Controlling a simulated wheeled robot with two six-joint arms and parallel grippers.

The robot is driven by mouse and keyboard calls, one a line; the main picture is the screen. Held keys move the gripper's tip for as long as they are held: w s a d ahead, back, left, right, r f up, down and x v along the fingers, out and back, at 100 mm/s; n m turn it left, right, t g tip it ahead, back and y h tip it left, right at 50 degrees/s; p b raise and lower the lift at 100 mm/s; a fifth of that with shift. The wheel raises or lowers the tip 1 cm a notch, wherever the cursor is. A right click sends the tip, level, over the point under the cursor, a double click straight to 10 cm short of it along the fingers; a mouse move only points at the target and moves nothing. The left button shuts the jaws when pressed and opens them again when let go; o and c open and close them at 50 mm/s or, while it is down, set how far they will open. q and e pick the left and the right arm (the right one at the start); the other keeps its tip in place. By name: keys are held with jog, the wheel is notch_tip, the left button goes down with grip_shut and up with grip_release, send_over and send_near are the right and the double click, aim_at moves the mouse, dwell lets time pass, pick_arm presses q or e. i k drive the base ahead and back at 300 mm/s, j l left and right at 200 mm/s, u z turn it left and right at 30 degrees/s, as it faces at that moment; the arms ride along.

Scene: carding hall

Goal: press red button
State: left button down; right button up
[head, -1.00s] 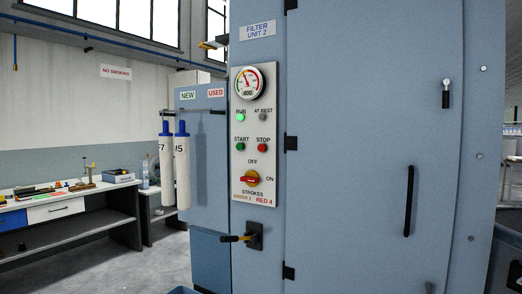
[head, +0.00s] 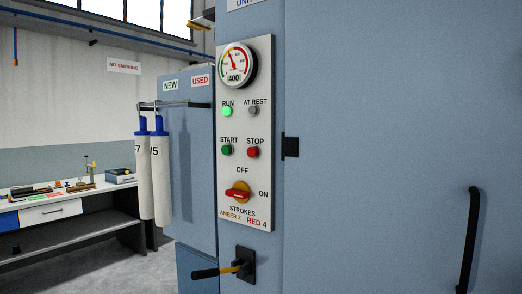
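The red button (head: 253,152) sits under the STOP label on the white control panel (head: 262,92) of the blue filter unit. A green START button (head: 227,150) is beside it on the left. Above them the green RUN lamp (head: 227,112) is lit and the AT REST lamp (head: 255,110) is grey. Below is a red rotary switch (head: 238,193) on a yellow base, between OFF and ON labels. A gauge marked 400 (head: 237,64) is at the panel's top. Neither of my grippers shows in the head view.
A lever with a black grip (head: 205,273) sticks out below the panel. The cabinet door has a black handle (head: 468,238) at right. Two white filter sleeves (head: 161,178) hang from a rail at left. A workbench (head: 75,205) stands further left, with clear floor before it.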

aim_at(252, 152)
jog(key=i+l+u, duration=0.15)
jog(key=i+l, duration=0.65)
jog(key=i, duration=0.1)
